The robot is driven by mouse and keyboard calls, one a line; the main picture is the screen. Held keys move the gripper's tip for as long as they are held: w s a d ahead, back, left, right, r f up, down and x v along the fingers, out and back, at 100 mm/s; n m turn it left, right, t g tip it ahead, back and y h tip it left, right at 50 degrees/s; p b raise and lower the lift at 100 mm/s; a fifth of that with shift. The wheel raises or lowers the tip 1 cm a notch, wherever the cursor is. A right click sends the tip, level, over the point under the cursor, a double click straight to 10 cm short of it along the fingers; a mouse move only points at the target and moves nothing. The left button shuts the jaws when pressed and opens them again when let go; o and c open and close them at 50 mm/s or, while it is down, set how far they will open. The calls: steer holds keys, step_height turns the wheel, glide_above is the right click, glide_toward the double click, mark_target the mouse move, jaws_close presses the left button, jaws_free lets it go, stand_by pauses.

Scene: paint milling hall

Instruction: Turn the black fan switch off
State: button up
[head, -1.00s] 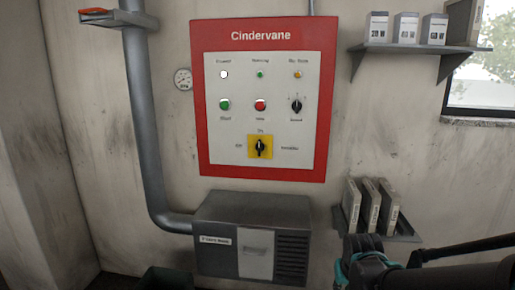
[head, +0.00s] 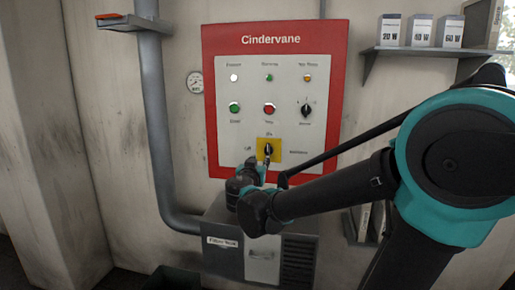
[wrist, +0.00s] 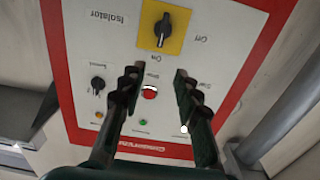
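The control panel (head: 225,150) is white with a red border and is headed Cindervane. On it are two black rotary switches. One (head: 268,148) sits on a yellow plate low in the panel, with On above, Off to its left and Isolator to its right; its handle looks upright, toward On. The other, a black knob (head: 306,111), is at the right, its label too blurred to read. The wrist view shows the panel inverted, with the yellow-plate switch (wrist: 162,24) beyond my fingertips. My gripper (wrist: 156,74) is open and empty, just below that switch in the head view (head: 262,172).
Green (head: 235,108) and red (head: 269,109) buttons sit above the yellow plate, with indicator lamps over them. A grey box (head: 225,262) juts out below the panel. A vertical pipe (head: 160,120) and a gauge (head: 194,82) are at left; a shelf with boxes (head: 420,50) is upper right.

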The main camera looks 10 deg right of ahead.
mark_target(268, 146)
steer(key=x, duration=1.7)
steer(key=shift+w, duration=0.2)
jaws_close()
